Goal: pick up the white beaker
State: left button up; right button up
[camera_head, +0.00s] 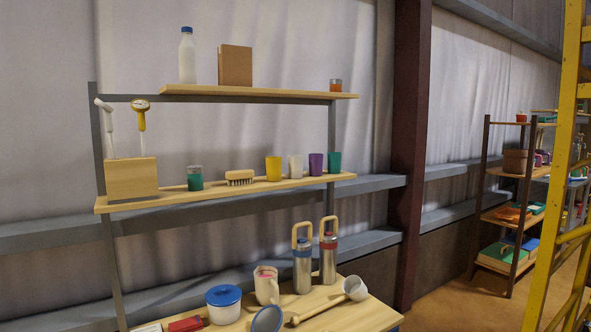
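The white beaker (296,165) stands upright on the middle shelf, between a yellow beaker (273,168) on its left and a purple beaker (316,163) on its right. A green beaker (334,161) stands at the right of this row. Neither of my grippers is in view.
The middle shelf (225,190) also bears a wooden block (132,179), a green jar (195,178) and a brush (240,178). An upper shelf (258,92) runs above. Flasks (302,262), a pitcher (266,286) and a blue-lidded pot (223,304) crowd the worktop below. A yellow ladder (552,170) stands right.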

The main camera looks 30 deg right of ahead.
aim_at(296, 163)
jog(key=z, duration=0.6)
jog(key=i+l+z, duration=0.15)
jog(key=i+z, duration=0.15)
jog(key=z, duration=0.15)
jog(key=i+l+z, duration=0.1)
jog(key=i+z, duration=0.2)
jog(key=z, duration=0.2)
jog(key=i+z, duration=0.3)
jog(key=z, duration=0.15)
